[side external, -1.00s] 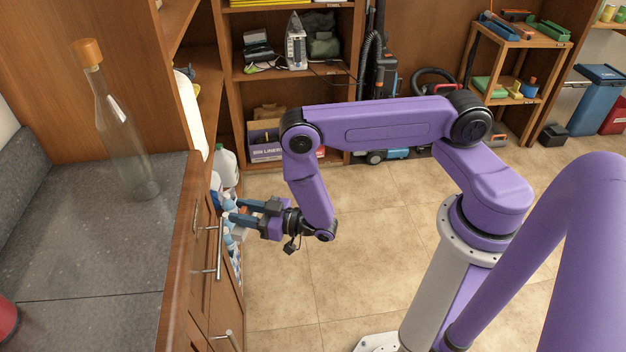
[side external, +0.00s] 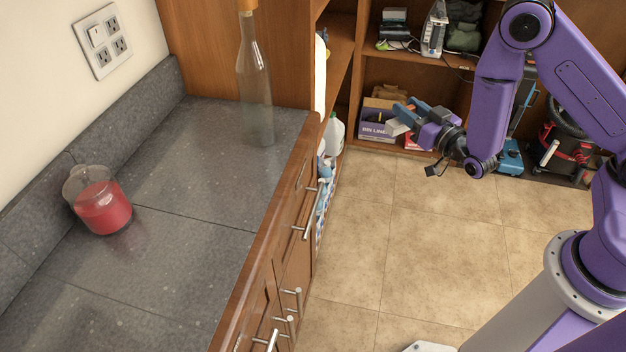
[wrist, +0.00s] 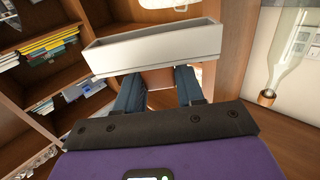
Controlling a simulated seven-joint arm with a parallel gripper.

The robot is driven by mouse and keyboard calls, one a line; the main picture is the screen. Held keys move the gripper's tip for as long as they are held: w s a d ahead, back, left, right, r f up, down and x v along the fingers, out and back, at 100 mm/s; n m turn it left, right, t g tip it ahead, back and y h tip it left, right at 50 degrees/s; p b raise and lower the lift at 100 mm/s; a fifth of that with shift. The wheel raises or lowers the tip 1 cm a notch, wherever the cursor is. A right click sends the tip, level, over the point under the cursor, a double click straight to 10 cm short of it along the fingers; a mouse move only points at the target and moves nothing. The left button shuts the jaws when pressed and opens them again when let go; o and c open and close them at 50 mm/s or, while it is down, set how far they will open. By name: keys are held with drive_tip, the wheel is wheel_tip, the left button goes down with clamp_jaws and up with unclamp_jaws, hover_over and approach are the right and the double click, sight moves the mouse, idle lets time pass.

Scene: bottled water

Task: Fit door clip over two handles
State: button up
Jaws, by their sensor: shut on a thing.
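My gripper (side external: 408,108) is shut on a pale grey-white door clip (side external: 397,128), high over the floor and well to the right of the cabinet. In the wrist view the clip (wrist: 150,48) is a long, trough-like block lying across the two dark blue fingers, beyond their tips. Metal bar handles stand out from the wooden cabinet front, among them an upper handle (side external: 306,220) and a lower handle (side external: 298,302). The clip is apart from all the handles. The handles cannot be made out in the wrist view.
A grey counter (side external: 190,230) tops the cabinet, with a glass bottle (side external: 256,95) and a jar of red liquid (side external: 102,207). A white jug (side external: 334,134) stands by the shelves. The tiled floor (side external: 430,240) between cabinet and arm is clear.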

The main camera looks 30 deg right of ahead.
drive_tip(key=s+a+r+n+g+y, duration=0.2)
drive_tip(key=s+a+r+n+y, duration=0.15)
drive_tip(key=a, duration=0.75)
drive_tip(key=s+a+r+n+g+y, duration=0.1)
drive_tip(key=s+a+r+n+y, duration=0.3)
drive_tip(key=a, duration=0.7)
drive_tip(key=s+a+r+n+g+y, duration=0.1)
drive_tip(key=s+a+r+g+y, duration=0.3)
drive_tip(key=a, duration=0.7)
drive_tip(key=shift+n+t+y, duration=0.25)
drive_tip(key=shift+t+y, duration=0.4)
drive_tip(key=shift+t, duration=0.25)
drive_tip(key=w+a+f, duration=0.6)
drive_tip(key=w+f, duration=0.1)
drive_tip(key=w+a+f, duration=0.3)
drive_tip(key=w, duration=0.1)
drive_tip(key=shift+w+a+f, duration=0.15)
drive_tip(key=shift+w+f, duration=0.05)
drive_tip(key=shift+f, duration=0.2)
drive_tip(key=shift+w+a+f, duration=0.1)
drive_tip(key=shift+f, duration=1.6)
drive_tip(key=shift+f, duration=0.2)
drive_tip(key=o, duration=1)
